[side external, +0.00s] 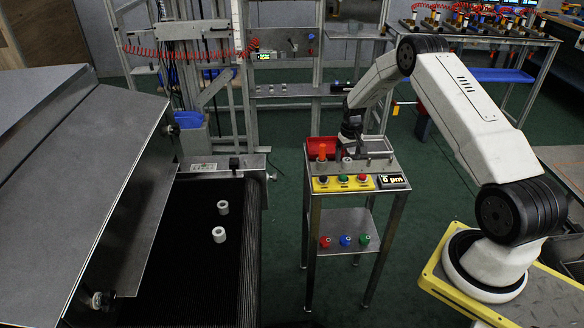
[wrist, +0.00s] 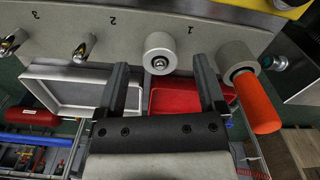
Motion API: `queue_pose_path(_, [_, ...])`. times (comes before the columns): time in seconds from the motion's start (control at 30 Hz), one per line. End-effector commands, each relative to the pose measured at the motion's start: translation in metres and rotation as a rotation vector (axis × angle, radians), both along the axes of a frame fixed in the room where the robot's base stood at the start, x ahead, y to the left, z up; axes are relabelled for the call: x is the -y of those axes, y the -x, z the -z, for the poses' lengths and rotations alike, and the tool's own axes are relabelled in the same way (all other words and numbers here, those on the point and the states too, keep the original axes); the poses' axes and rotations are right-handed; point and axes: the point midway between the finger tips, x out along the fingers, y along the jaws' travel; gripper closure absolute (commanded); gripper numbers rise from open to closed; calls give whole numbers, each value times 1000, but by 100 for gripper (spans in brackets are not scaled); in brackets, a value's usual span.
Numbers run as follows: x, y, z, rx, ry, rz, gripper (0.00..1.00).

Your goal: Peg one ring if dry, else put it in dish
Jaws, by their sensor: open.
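A white ring (wrist: 160,43) sits around the peg marked 1 in the wrist view; it also shows on the stand in the side view (side external: 347,164). My gripper (wrist: 160,64) is open and empty, its fingers apart on either side of this ring. Pegs 2 (wrist: 84,48) and 3 (wrist: 13,43) are bare. A second pale ring-shaped piece (wrist: 236,54) is at the end of an orange cylinder (wrist: 259,104). The red dish (wrist: 182,98) is partly hidden behind my fingers. Two more white rings (side external: 223,207) (side external: 219,234) lie on the dark belt.
A grey tray (wrist: 62,90) is beside the red dish. The stand carries a yellow button panel (side external: 343,184) and a small display (side external: 394,181) reading in µm, its digit unclear. The metal dryer hood (side external: 85,150) covers the belt's left side. Green floor surrounds the stand.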

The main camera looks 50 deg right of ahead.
Motion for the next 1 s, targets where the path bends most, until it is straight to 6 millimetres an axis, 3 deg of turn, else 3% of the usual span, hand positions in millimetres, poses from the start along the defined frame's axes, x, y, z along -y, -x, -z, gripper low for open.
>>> queue_pose_path(0.4, [0,0,-49,2,1,0,11])
queue_pose_path(1.0, [0,0,-55,1,0,0,11])
